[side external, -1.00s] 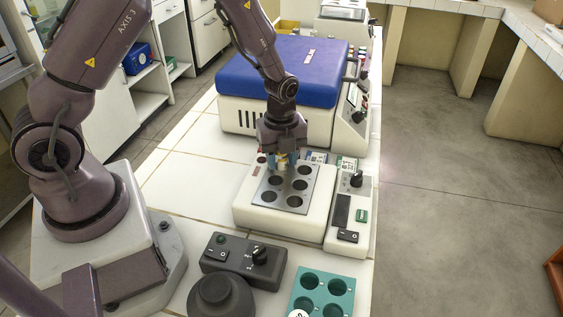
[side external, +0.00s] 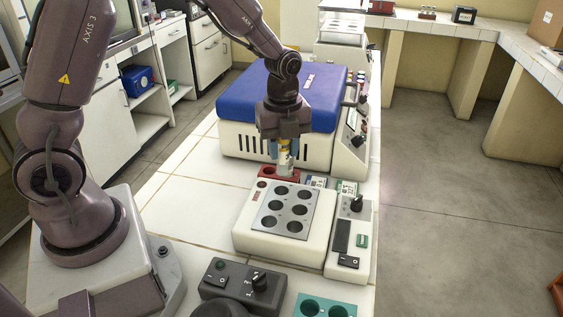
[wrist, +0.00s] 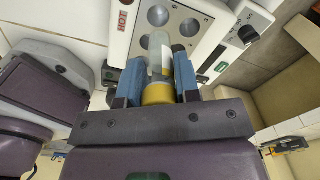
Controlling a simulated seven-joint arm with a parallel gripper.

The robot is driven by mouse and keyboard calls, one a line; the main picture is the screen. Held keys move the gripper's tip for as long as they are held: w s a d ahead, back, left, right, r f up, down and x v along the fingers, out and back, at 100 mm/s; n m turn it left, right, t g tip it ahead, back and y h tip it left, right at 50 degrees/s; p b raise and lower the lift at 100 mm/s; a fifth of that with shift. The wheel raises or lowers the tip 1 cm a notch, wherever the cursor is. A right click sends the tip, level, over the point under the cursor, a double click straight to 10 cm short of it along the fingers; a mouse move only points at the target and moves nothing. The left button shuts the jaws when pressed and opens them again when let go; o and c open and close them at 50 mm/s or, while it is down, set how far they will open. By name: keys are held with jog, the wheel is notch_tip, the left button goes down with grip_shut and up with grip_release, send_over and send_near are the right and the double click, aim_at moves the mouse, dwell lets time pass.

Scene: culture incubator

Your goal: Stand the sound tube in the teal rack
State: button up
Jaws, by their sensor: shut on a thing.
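My gripper (side external: 285,149) is shut on a tube (side external: 284,160) with a yellow cap. The tube hangs upright, cap up, over the far edge of the white heating block, in front of or above a small red rack (side external: 267,172); I cannot tell its exact height. In the wrist view the cap (wrist: 158,93) sits between the blue fingers (wrist: 160,78), and the clear tube body reaches past them. The teal rack (side external: 336,308) is at the bottom edge of the side view, partly cut off, with round holes showing.
The white block (side external: 250,233) has a grey plate with several holes (side external: 288,212). A control strip (side external: 342,230) stands on its right. A blue-lidded machine (side external: 285,95) stands behind. A dark control box (side external: 240,287) lies left of the teal rack. Bare tiles (side external: 200,205) lie left.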

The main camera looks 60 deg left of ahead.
jog(key=d+m, duration=0.3)
jog(key=d, duration=1)
jog(key=n, duration=0.3)
send_over(341, 305)
jog(key=s+d, duration=0.1)
jog(key=shift+s+f, duration=0.15)
jog(key=shift+f, duration=2.65)
jog(key=shift+f, duration=0.35)
jog(key=shift+f, duration=0.8)
jog(key=shift+f, duration=0.1)
jog(key=shift+f, duration=1.6)
